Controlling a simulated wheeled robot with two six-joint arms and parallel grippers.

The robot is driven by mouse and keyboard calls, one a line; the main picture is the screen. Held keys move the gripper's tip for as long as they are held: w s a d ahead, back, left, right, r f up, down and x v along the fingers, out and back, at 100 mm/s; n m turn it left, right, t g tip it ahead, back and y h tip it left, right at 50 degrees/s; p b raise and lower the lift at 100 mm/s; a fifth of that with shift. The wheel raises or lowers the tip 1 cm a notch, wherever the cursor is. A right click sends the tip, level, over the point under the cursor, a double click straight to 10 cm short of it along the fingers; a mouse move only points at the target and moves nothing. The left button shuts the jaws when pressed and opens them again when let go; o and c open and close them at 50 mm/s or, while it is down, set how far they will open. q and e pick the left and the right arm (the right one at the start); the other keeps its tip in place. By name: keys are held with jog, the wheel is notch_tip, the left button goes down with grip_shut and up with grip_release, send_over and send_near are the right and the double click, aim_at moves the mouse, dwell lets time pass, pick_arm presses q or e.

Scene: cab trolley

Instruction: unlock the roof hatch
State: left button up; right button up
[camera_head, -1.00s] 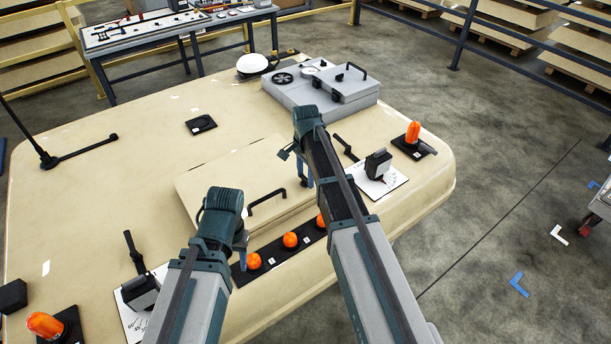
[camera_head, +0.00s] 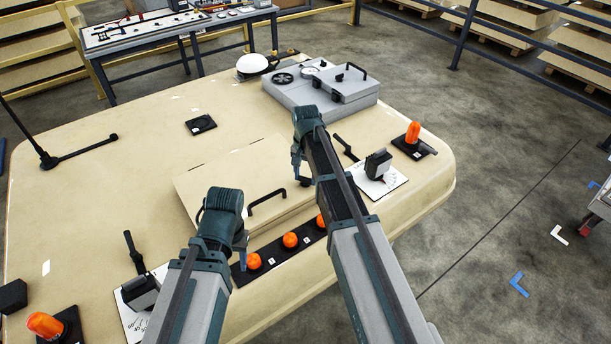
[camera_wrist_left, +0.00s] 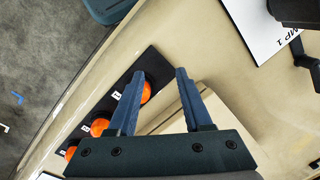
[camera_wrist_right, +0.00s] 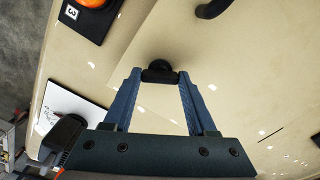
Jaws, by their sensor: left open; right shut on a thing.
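The roof hatch (camera_head: 228,172) is a flat beige panel lying closed on the beige roof, with a black bar handle (camera_head: 267,201) near its front edge. In the right wrist view, a black latch knob (camera_wrist_right: 160,74) sits at the edge of the hatch panel (camera_wrist_right: 225,75). My right gripper (camera_wrist_right: 160,80) is shut on this latch knob, one finger on each side. In the head view, my right arm hides much of it. My left gripper (camera_wrist_left: 160,75) is open and empty, above the strip of orange buttons (camera_head: 290,240) in front of the hatch.
A grey box with a black handle (camera_head: 345,82) and a white helmet (camera_head: 252,65) stand at the back of the roof. Dial levers (camera_head: 377,165) (camera_head: 140,291) and orange lamps (camera_head: 413,132) (camera_head: 45,324) flank the hatch.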

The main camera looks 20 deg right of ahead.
jog(key=n, duration=0.5)
jog(key=shift+n, duration=0.3)
jog(key=n, duration=0.5)
jog(key=shift+n, duration=0.6)
jog(key=o, duration=1.4)
jog(key=shift+c, duration=0.2)
pick_arm(q)
notch_tip(320, 180, up, 14)
jog(key=p, duration=1.4)
pick_arm(e)
notch_tip(320, 180, up, 14)
pick_arm(q)
jog(key=shift+f, duration=0.15)
pick_arm(e)
jog(key=shift+f, duration=0.15)
